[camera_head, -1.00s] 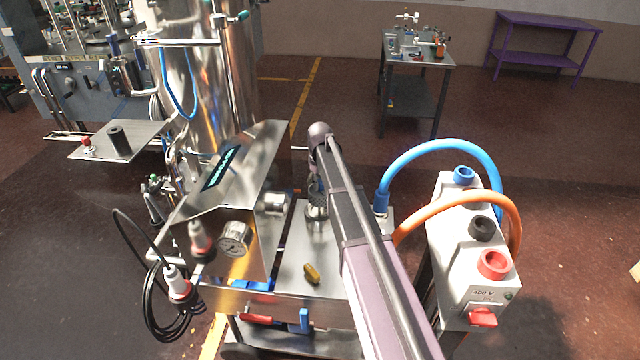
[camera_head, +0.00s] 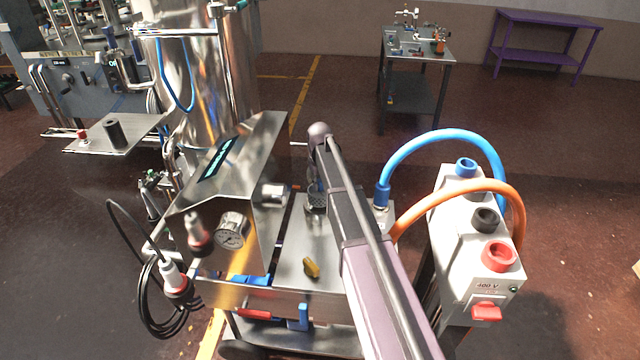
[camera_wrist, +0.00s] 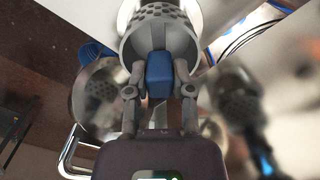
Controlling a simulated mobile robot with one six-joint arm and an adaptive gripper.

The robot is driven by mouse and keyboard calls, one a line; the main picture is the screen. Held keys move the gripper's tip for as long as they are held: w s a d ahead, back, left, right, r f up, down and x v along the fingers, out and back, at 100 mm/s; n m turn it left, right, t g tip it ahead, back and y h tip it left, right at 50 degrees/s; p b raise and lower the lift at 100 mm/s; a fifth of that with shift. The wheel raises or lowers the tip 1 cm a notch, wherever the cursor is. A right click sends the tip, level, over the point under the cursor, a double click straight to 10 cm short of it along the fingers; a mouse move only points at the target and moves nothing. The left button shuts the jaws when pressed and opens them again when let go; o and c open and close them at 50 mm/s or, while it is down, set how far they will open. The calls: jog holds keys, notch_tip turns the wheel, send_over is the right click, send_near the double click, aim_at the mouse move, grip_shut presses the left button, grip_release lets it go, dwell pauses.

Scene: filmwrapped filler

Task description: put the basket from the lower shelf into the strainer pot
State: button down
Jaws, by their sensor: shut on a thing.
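In the wrist view my gripper (camera_wrist: 159,82) is shut on the blue grip block of a grey perforated basket (camera_wrist: 162,35). In the head view a small steel mesh-like vessel (camera_head: 316,199), perhaps the strainer pot or the basket, stands out beside my arm above the steel cart top. My arm hides the gripper there.
The steel cart top (camera_head: 290,265) carries a yellow-brown knob (camera_head: 311,268). A grey socket box (camera_head: 470,240) with blue and orange hoses stands right. Shiny steel in the wrist view mirrors my gripper.

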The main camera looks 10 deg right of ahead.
jog(key=shift+f+b, duration=2.9)
jog(key=shift+f, duration=0.2)
jog(key=shift+s+f+b, duration=0.1)
jog(key=shift+f+b, duration=0.2)
jog(key=shift+b, duration=0.05)
jog(key=shift+c, duration=2)
grip_release()
jog(key=shift+r, duration=0.2)
jog(key=r+p, duration=1)
jog(key=shift+w+r+p, duration=0.15)
jog(key=shift+w+p, duration=0.05)
jog(key=shift+p, duration=0.15)
jog(key=s+r+m+p, duration=0.1)
jog(key=s+r+p, duration=1.2)
jog(key=r+p, duration=0.3)
jog(key=shift+s+a+r, duration=0.15)
jog(key=shift+s+a, duration=0.2)
